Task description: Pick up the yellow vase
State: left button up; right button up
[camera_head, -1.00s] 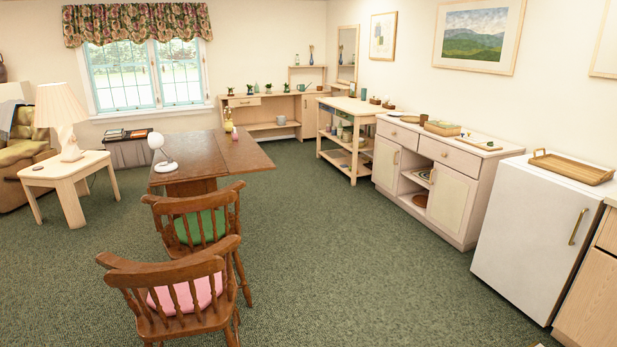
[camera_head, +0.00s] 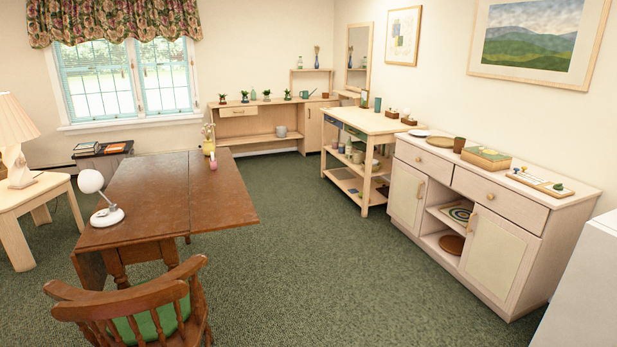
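A small yellow vase-like object (camera_head: 208,146) stands upright near the far edge of the brown wooden table (camera_head: 150,196), with something thin sticking up from its top. A small pink object (camera_head: 213,162) is just in front of it. Neither of my grippers is in view, so I cannot see whether they are open or shut.
A white lamp (camera_head: 106,216) stands on the table's near left part, and a wooden chair (camera_head: 140,308) is at its near side. A wooden shelf cart (camera_head: 364,171) and a long cabinet (camera_head: 490,215) stand on the right. Green carpet between table and cabinet is clear.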

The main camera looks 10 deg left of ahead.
aim_at(208, 147)
jog(key=i, duration=1.45)
jog(key=i+l, duration=0.1)
jog(key=i, duration=1.35)
jog(key=i+u, duration=0.1)
jog(key=i, duration=1.4)
